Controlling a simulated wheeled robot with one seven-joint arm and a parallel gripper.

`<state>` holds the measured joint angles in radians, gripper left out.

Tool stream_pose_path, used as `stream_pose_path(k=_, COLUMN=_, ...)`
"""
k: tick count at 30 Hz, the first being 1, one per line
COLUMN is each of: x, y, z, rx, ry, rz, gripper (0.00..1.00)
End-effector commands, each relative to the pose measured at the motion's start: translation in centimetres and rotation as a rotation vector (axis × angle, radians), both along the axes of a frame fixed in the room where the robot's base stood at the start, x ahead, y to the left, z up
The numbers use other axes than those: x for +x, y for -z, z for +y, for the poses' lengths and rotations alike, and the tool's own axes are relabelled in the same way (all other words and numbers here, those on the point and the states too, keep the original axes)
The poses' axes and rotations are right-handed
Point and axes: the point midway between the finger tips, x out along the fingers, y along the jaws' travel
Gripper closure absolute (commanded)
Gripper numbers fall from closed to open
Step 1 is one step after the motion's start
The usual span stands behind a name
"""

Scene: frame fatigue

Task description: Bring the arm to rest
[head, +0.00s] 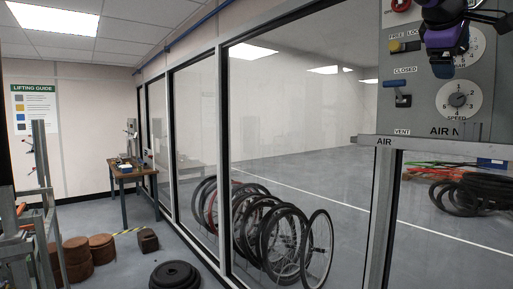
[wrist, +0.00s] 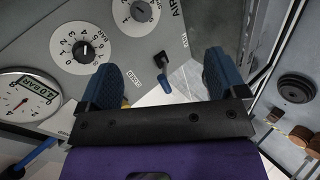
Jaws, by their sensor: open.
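My gripper (head: 446,62) is at the upper right of the head view, in front of the grey air panel (head: 425,122). In the wrist view my gripper (wrist: 160,78) has its two blue fingers wide apart and holds nothing. The vent lever (wrist: 165,85), with a blue handle, shows between the fingers, beyond them; the gap to it is hard to judge. In the head view the lever (head: 395,83) lies below left of my gripper, its blue handle level by the CLOSED mark. Part of a dial is hidden behind my gripper.
The panel carries a speed dial (head: 459,99), a yellow knob (head: 396,46) and a round gauge (wrist: 25,98). A metal-framed glass wall (head: 222,150) stands left of it, with bicycle wheels (head: 282,240) behind. A wooden table (head: 135,172) and black weight plates (head: 174,275) stand left on open floor.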

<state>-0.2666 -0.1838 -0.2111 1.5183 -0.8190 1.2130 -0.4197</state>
Motion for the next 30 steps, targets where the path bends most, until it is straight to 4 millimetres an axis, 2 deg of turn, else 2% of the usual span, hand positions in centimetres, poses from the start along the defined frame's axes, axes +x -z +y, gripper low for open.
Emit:
stream_pose_path(k=1, x=-1.7, y=2.2, z=0.2, rx=0.067, ry=-0.006, rz=0.002, gripper=0.10)
stream_pose_path(k=8, x=-9.1, y=12.5, z=3.5, rx=0.397, ry=0.004, rz=0.000, gripper=0.10)
stream_pose_path(k=15, x=-17.5, y=23.7, z=7.9, rx=0.718, ry=0.105, rz=-0.003, gripper=0.10)
stream_pose_path(k=18, x=-20.5, y=27.7, z=9.5, rx=0.824, ry=0.162, rz=-0.005, gripper=0.10)
stream_pose_path(k=21, x=-22.7, y=30.8, z=10.6, rx=0.903, ry=0.214, rz=-0.010, gripper=0.10)
stream_pose_path(k=24, x=-23.9, y=32.6, z=11.3, rx=0.948, ry=0.248, rz=-0.012, gripper=0.10)
stream_pose_path(k=30, x=-24.5, y=33.4, z=11.6, rx=0.969, ry=0.264, rz=-0.015, gripper=0.10)
